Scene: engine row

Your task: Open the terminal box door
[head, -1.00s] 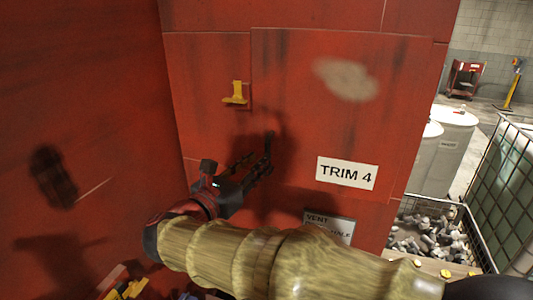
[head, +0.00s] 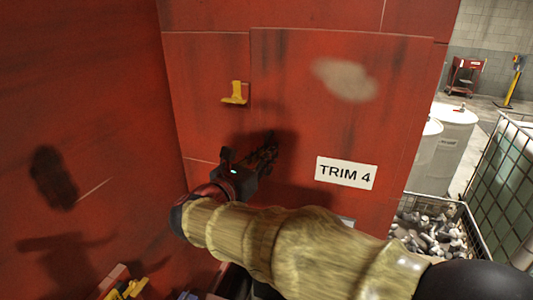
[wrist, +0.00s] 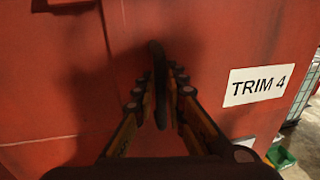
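The terminal box door (head: 320,125) is a red panel with a white TRIM 4 label (head: 346,173); it looks shut, flush with the red wall. A dark upright handle (wrist: 157,62) stands on the door near its left edge. My gripper (wrist: 160,78) is open, with one finger on each side of the handle and a small gap visible to the fingers. In the head view my gripper (head: 268,155) hides most of the handle. Contact with the handle cannot be made out.
A yellow latch-like bracket (head: 235,93) sits at the door's upper left edge. A red wall (head: 85,110) closes off the left side. To the right stand white drums (head: 454,140), a wire crate of grey parts (head: 430,228) and a caged tank (head: 505,170).

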